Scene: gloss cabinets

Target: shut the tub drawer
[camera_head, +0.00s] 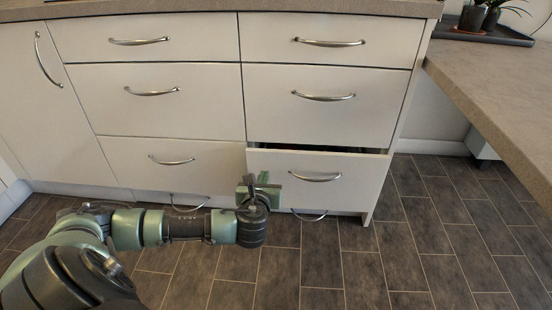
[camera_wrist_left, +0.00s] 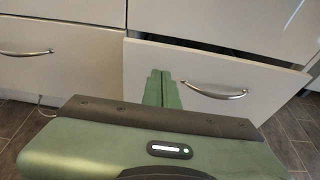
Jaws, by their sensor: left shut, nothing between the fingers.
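The drawer (camera_head: 334,189) at the lower right of the white cabinet stands a little open, with a dark gap along its top edge. Its front carries a curved metal handle (camera_head: 315,177). In the left wrist view the same drawer front (camera_wrist_left: 213,72) and its handle (camera_wrist_left: 214,91) show, with the dark gap above. My left gripper (camera_head: 261,180) is in front of the left part of this drawer front, left of the handle. In the wrist view its green fingers (camera_wrist_left: 161,82) are together and empty, over the drawer front. I cannot tell whether they touch it. My right gripper is not in view.
The other drawers, such as the middle right one (camera_head: 325,104) and the lower left one (camera_head: 170,165), look closed. A stone-look counter (camera_head: 500,92) juts in at the right. Dark tiled floor (camera_head: 430,235) is clear in front of the cabinet.

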